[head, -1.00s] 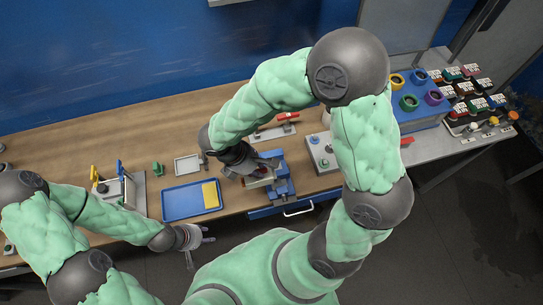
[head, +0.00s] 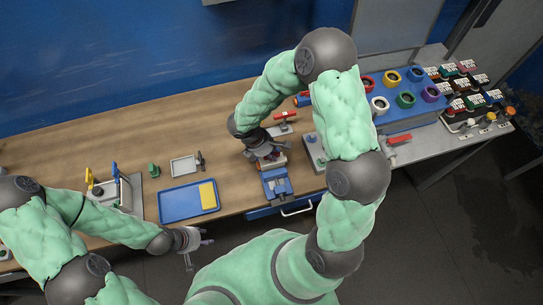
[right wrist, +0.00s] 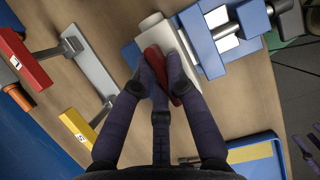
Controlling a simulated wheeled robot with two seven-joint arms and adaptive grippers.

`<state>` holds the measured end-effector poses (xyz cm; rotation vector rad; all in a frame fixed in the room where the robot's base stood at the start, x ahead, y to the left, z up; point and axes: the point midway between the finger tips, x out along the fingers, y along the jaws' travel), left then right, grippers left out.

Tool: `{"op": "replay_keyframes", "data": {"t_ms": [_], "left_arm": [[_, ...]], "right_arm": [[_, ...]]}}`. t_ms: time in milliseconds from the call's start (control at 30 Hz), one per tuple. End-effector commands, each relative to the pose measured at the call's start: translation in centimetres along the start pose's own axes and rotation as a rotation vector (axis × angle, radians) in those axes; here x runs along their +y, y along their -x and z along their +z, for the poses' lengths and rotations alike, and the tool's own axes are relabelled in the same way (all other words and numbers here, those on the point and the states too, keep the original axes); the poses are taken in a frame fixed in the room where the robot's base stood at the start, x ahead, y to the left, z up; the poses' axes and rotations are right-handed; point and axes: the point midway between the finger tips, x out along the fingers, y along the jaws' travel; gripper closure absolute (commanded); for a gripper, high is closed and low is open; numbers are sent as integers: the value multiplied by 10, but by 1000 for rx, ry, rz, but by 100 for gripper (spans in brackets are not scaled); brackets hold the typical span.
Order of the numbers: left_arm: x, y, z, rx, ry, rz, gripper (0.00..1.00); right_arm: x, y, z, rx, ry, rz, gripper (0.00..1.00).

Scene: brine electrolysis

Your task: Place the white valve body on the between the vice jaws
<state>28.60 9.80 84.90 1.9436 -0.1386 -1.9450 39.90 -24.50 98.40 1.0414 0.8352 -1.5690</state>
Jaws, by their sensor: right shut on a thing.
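The white valve body (right wrist: 160,34) with a red part (right wrist: 158,64) shows in the right wrist view, beside the blue vice (right wrist: 205,45). My right gripper (right wrist: 160,80) is shut on the valve body at its red part. In the head view my right gripper (head: 268,155) is at the back end of the blue vice (head: 277,186) and hides most of the valve body. Whether the valve body touches the vice, I cannot tell. My left gripper (head: 199,249) is open and empty near the front table edge, its fingers spread.
A blue tray (head: 178,205) with a yellow pad (head: 208,194) lies left of the vice. A small grey tray (head: 185,167) is behind it. A red-handled fixture (head: 285,117) stands behind the vice. A blue box with coloured rings (head: 410,118) is at right. The back left wooden table is clear.

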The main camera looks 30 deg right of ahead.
Motion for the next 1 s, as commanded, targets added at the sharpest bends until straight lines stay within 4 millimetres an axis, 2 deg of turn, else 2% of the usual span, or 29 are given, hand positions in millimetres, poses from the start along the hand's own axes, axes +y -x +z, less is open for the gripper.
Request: {"op": "replay_keyframes", "data": {"t_ms": [33,133,500,533,600,1000], "left_arm": [[0,-2,0,0,0,0,60],[-1,-2,0,0,0,0,60],[-2,-6,0,0,0,0,60],[-2,-6,0,0,0,0,60],[-2,-5,0,0,0,0,60],[-1,-4,0,0,0,0,60]], "right_arm": [[-2,-9,-4,0,3,-4,100],[-1,-17,-7,-1,2,-3,100],[-1,-21,-9,0,1,-1,100],[-1,-21,-9,0,1,-1,82],[-1,-20,-9,0,2,-1,62],[-1,-19,-9,0,2,-2,61]]}}
